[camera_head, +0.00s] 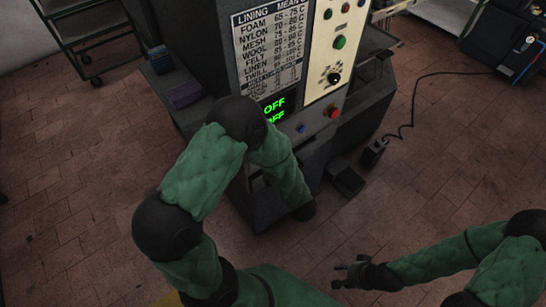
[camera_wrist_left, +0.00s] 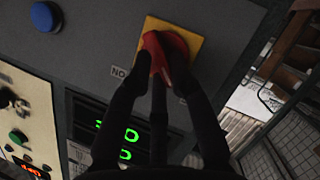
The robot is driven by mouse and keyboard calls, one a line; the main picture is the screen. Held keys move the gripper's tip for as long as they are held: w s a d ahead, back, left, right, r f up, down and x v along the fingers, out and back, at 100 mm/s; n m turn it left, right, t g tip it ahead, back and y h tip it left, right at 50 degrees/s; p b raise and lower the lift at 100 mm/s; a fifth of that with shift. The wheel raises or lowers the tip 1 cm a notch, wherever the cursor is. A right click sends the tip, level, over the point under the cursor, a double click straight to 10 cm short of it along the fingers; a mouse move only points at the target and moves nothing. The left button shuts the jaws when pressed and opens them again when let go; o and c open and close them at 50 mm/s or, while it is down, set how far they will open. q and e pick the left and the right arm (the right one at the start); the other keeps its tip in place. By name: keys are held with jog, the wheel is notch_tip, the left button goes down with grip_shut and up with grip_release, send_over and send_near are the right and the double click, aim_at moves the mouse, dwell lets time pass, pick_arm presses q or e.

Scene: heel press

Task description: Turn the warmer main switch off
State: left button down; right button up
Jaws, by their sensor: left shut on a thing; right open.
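The warmer main switch is a red handle (camera_wrist_left: 178,45) on a yellow plate (camera_wrist_left: 194,33), in the left wrist view. My left gripper (camera_wrist_left: 162,62) is shut on this handle. The view is turned over; a white label beside the plate's corner seems to read ON upside down. A finger partly covers another label, which I cannot read. In the head view my left arm hides both the switch and the left gripper. My right gripper (camera_head: 352,271) is open and empty above the floor at lower right.

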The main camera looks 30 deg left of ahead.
dwell(0.3)
pick_arm(q)
jog(key=c, duration=1.1)
grip_release()
jog(key=shift+v, duration=6.05)
jog(key=shift+f, duration=0.1)
